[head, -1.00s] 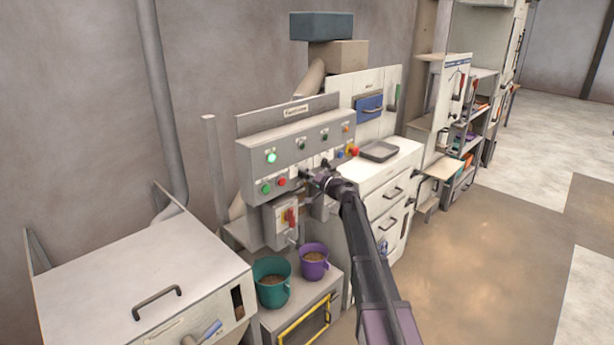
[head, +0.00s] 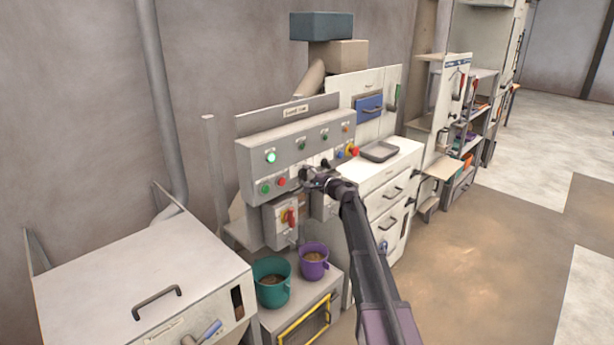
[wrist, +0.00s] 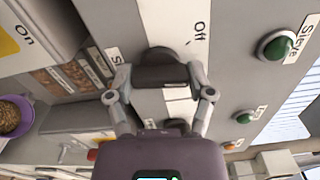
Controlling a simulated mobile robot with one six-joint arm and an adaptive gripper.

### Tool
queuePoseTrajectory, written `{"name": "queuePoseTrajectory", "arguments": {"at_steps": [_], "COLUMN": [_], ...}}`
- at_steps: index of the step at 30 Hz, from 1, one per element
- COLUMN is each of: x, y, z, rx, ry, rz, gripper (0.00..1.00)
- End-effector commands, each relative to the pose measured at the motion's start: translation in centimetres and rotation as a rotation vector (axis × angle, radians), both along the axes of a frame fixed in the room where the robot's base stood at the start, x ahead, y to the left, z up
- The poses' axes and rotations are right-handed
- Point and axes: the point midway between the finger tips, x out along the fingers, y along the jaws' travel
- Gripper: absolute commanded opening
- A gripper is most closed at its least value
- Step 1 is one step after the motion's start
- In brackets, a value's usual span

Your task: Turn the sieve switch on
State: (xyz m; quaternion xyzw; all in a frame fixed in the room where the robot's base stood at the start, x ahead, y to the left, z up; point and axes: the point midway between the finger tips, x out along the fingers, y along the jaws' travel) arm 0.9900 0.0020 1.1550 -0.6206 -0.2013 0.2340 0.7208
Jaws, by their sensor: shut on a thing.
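The sieve switch is a dark rotary knob (wrist: 160,68) on a white plate in the wrist view, with an "Off" label beside it. My gripper (wrist: 160,88) is shut on this knob, one finger on each side. The knob's exact pointing direction is hard to tell, as my gripper covers part of it. A dark green lamp (wrist: 276,47) labelled "Sieve" looks unlit. In the head view my gripper (head: 312,176) is at the lower front of the grey control panel (head: 250,173) and hides the knob.
A lit green lamp (head: 270,157) and green and red buttons are on the panel's left. A red-and-yellow switch box (head: 281,228) hangs below. Teal (head: 271,284) and purple (head: 314,264) buckets stand underneath. A red stop button (head: 353,152) is to the right.

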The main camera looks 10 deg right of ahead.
Motion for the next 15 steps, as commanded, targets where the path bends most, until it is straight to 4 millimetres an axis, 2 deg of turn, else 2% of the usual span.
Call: {"name": "queuePoseTrajectory", "arguments": {"at_steps": [6, 15], "x": [0.16, 0.19], "y": [0.02, 0.02], "z": [0.07, 0.10], "rx": [0.153, 0.284], "ry": [0.108, 0.204], "rz": [0.000, 0.000], "gripper": [0.21, 0.21]}}
